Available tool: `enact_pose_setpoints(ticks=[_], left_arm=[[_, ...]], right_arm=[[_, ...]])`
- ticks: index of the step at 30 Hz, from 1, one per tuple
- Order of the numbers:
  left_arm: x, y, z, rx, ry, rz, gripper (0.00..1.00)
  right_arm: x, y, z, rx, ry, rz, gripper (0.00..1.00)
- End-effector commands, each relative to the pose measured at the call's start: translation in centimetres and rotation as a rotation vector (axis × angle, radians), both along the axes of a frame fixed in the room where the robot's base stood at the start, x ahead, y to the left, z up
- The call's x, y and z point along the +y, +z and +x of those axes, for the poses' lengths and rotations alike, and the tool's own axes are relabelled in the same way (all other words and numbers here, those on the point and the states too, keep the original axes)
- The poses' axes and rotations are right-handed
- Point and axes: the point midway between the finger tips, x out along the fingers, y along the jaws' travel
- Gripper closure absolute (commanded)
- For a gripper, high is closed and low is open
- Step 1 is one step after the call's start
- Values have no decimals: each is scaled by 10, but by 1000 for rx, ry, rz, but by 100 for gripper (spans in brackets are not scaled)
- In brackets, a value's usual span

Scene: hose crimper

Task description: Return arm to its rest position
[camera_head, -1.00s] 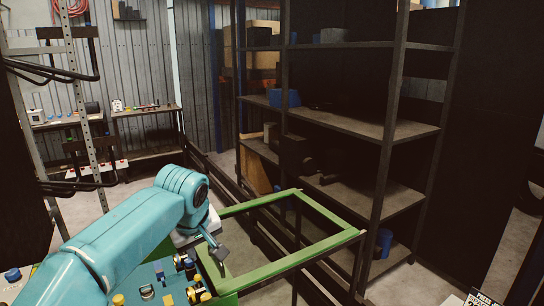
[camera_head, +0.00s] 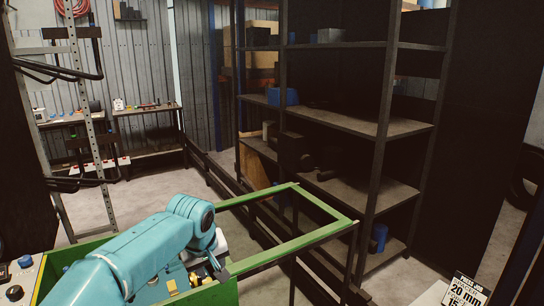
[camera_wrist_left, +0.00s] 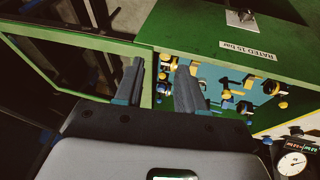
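My left arm (camera_head: 150,250) is teal and comes in from the lower left in the head view, bent at its joint above the green machine (camera_head: 222,293). The arm hides most of its gripper there. In the left wrist view the two dark fingers of my left gripper (camera_wrist_left: 160,66) are apart, with nothing held between them. Beyond them is a light-blue panel (camera_wrist_left: 215,80) with several yellow and blue fittings, set in the green machine. My right arm and gripper are in neither view.
An empty green frame (camera_head: 350,221) extends right from the machine. A dark shelf rack (camera_head: 405,127) stands behind it. A control panel with a blue knob (camera_head: 25,262) is at lower left, and a "20 mm" sign (camera_head: 465,292) at lower right. A gauge (camera_wrist_left: 290,163) shows in the wrist view.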

Motion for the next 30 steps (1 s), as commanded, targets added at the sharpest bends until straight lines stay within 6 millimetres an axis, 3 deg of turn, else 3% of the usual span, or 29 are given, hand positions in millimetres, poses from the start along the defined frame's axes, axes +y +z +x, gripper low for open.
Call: enact_pose_setpoints(ticks=[7, 11, 14, 15, 19, 21, 24, 27, 30], left_arm=[[-12, -93, -15, 74, -133, -38, 61], [-19, -159, -41, 120, -214, -81, 61], [-24, -224, -81, 166, -277, -136, 61], [-26, -250, -103, 182, -299, -162, 61], [-30, -318, -187, 230, -336, -234, 61], [-29, -341, -233, 249, -342, -258, 61], [-27, -357, -289, 270, -341, -271, 61], [-24, -362, -325, 284, -341, -269, 61], [-23, -363, -342, 289, -340, -265, 61]], right_arm=[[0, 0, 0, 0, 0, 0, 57], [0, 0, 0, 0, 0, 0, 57], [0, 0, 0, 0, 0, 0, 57], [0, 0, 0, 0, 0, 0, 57], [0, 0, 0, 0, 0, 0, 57], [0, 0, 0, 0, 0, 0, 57], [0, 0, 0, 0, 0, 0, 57], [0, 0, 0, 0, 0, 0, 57], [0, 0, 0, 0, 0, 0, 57]])
